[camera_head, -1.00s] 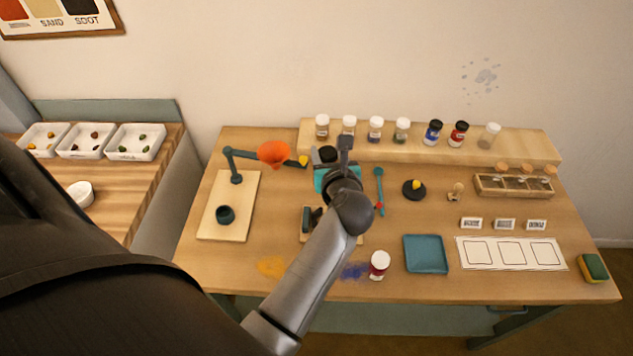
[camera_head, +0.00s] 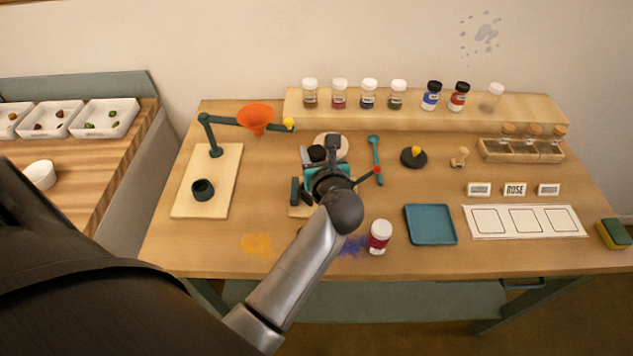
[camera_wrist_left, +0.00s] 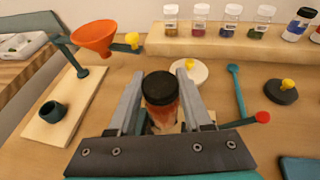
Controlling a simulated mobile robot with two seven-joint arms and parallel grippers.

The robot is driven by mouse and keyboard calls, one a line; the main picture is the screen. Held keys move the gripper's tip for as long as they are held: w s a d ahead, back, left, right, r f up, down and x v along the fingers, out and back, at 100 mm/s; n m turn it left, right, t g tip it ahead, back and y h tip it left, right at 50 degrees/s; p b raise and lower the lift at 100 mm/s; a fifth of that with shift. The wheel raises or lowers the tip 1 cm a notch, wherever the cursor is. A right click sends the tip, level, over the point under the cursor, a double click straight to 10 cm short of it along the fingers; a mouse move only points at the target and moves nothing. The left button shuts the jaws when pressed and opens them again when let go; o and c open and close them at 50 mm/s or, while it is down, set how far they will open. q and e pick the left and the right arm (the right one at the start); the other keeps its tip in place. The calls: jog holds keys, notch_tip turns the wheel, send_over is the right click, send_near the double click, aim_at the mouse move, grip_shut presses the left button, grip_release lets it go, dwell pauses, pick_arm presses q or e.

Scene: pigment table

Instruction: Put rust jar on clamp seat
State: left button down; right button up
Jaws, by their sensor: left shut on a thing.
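The rust jar (camera_wrist_left: 161,97), with a black lid and reddish-brown contents, is held upright between the fingers of my left gripper (camera_wrist_left: 162,100). In the head view, its black lid (camera_head: 316,153) shows beside my left gripper (camera_head: 325,160). The clamp is mostly hidden below my gripper and wrist. A dark upright part of it (camera_head: 295,190) shows at the left, and its lever's red ball end (camera_wrist_left: 263,117) shows at the right. The seat itself is hidden, so I cannot tell whether the jar touches it. My right gripper is not in view.
An orange funnel (camera_head: 256,118) on a jointed arm stands at left. A pale disc (camera_wrist_left: 187,72) lies behind the jar. A teal spoon (camera_head: 374,150) lies right of it. A red-and-white jar (camera_head: 379,237) and blue tray (camera_head: 430,224) are nearer the front. Several jars line the back shelf (camera_head: 420,122).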

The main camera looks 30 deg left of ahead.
pick_arm(q)
jog(key=shift+f+b, duration=2.85)
jog(key=shift+f, duration=0.55)
jog(key=c, duration=0.8)
grip_release()
jog(key=shift+f, duration=0.2)
jog(key=o, duration=0.5)
